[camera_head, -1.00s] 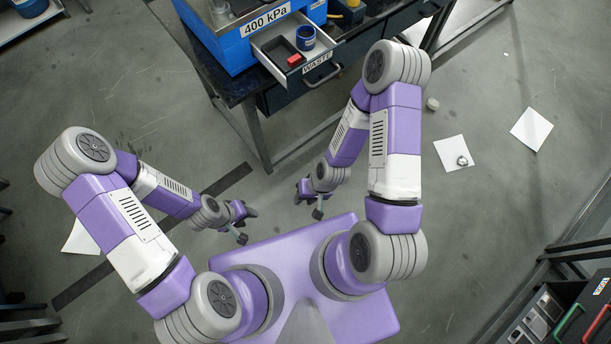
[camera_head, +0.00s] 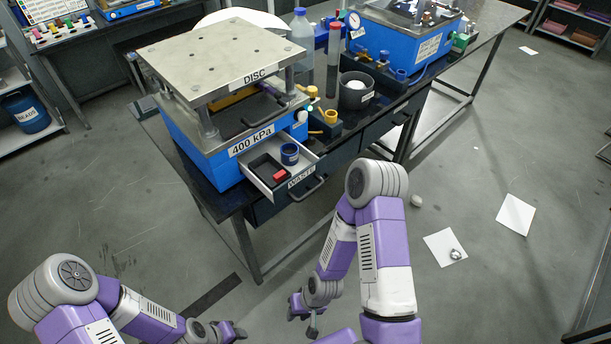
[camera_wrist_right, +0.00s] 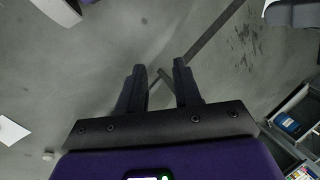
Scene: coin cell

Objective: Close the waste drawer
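The waste drawer (camera_head: 265,181), with white walls, a dark front labelled WASTE and a bar handle (camera_head: 308,188), is pulled out of the bench below the blue 400 kPa press. It holds a black tray with a red block (camera_head: 280,175) and a blue cup (camera_head: 290,153). It shows partly at the right edge of the right wrist view (camera_wrist_right: 290,125). My right gripper (camera_head: 302,318) is low in front of the bench, apart from the drawer; its fingers (camera_wrist_right: 160,85) are spread and empty. My left gripper (camera_head: 240,333) is at the lower edge, far from the drawer; its opening is unclear.
The blue press (camera_head: 212,150) with a metal top plate stands above the drawer. A bottle (camera_head: 301,35), a dark pot (camera_head: 355,91) and a second press (camera_head: 405,50) stand along the bench. White sheets (camera_head: 515,214) lie on the floor.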

